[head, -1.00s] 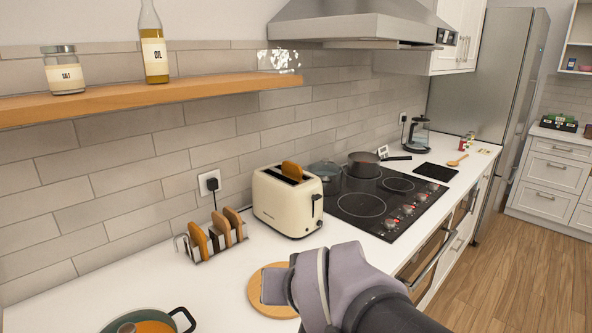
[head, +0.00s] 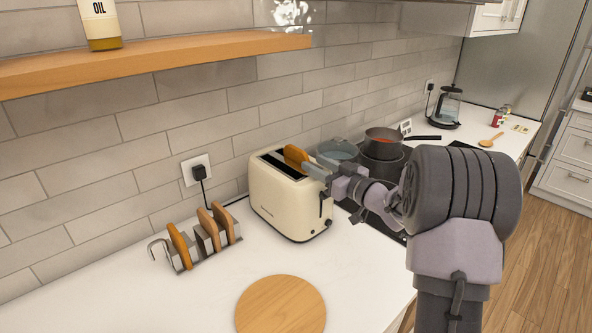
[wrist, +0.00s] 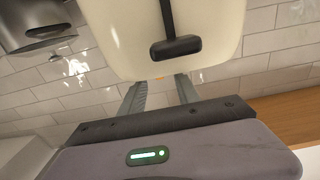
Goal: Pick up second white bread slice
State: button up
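A bread slice (head: 295,155) with a brown crust stands partly out of a slot of the cream toaster (head: 285,208). Three more slices stand in the wire rack (head: 200,258): a left one (head: 180,245), a middle one (head: 208,230) and a right one (head: 223,222). I cannot tell which is the second white slice. My gripper (head: 316,170) is at the toaster's upper right edge, close to the slice. In the wrist view its fingers (wrist: 158,84) are apart and empty.
A round wooden board (head: 281,307) lies on the white counter in front. Pots (head: 383,150) stand on the hob behind my arm. A wooden shelf (head: 150,58) with an oil bottle (head: 101,22) runs along the wall.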

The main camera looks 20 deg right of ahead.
aim_at(307, 158)
jog(key=b+x, duration=0.1)
jog(key=x, duration=0.2)
jog(key=b+x, duration=0.1)
jog(key=x, duration=0.2)
jog(key=shift+w+a+r, duration=0.1)
jog(key=shift+w+r, duration=0.1)
jog(key=shift+w, duration=0.2)
grip_shut()
